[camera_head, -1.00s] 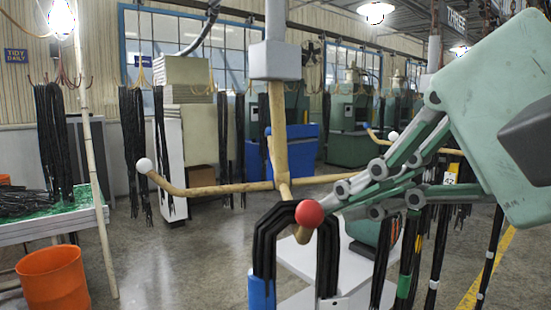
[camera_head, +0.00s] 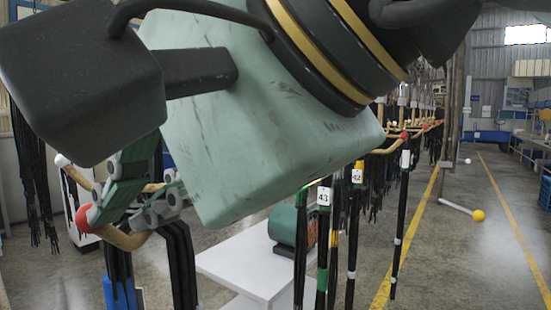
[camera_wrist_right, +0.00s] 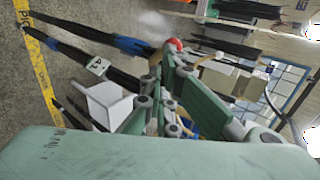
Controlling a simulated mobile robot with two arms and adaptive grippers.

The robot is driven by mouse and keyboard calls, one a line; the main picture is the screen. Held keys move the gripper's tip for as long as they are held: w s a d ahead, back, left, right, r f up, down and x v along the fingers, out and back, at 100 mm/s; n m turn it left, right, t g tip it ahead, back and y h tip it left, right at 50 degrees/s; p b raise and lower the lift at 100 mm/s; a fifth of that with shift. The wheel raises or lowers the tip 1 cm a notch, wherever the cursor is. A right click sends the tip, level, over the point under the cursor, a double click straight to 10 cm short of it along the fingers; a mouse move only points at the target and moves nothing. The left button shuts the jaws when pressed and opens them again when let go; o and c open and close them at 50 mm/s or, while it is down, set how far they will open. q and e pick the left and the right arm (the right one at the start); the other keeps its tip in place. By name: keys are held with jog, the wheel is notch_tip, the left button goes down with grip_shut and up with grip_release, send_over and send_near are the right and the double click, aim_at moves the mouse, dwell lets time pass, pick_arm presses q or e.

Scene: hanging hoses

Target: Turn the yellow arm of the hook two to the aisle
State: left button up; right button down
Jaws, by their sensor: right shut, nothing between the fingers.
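A wooden hook stand near me has a red ball end (camera_head: 87,218) and a white ball end (camera_head: 62,160). Black hoses (camera_head: 182,265) hang by the red end. My right gripper (camera_head: 105,210) is shut and empty, close by the red end; I cannot tell whether they touch. The gripper (camera_wrist_right: 170,68) also shows in the right wrist view, near the red ball (camera_wrist_right: 174,45). Farther off at the right, a pale arm with a yellow ball (camera_head: 478,215) juts from a post (camera_head: 453,120) over the aisle floor. Its hook number is not readable. My left gripper is out of view.
Hoses with number tags, such as 43 (camera_head: 323,196) and 42 (camera_head: 357,176), hang right of my wrist. The aisle floor (camera_head: 490,250) between yellow lines is clear. My right wrist hides much of the middle.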

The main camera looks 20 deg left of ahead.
aim_at(88, 205)
jog(key=shift+s+a, duration=0.3)
jog(key=shift+a, duration=0.45)
jog(key=shift+s+a, duration=0.3)
jog(key=shift+a, duration=0.4)
jog(key=shift+s+a, duration=0.3)
jog(key=shift+a, duration=0.45)
jog(key=shift+w+r+p, duration=0.65)
jog(key=shift+r+p, duration=2.7)
jog(key=shift+r, duration=1.2)
jog(key=s+d+b, duration=0.3)
jog(key=s+d, duration=0.1)
jog(key=d, duration=0.8)
jog(key=shift+f, duration=0.1)
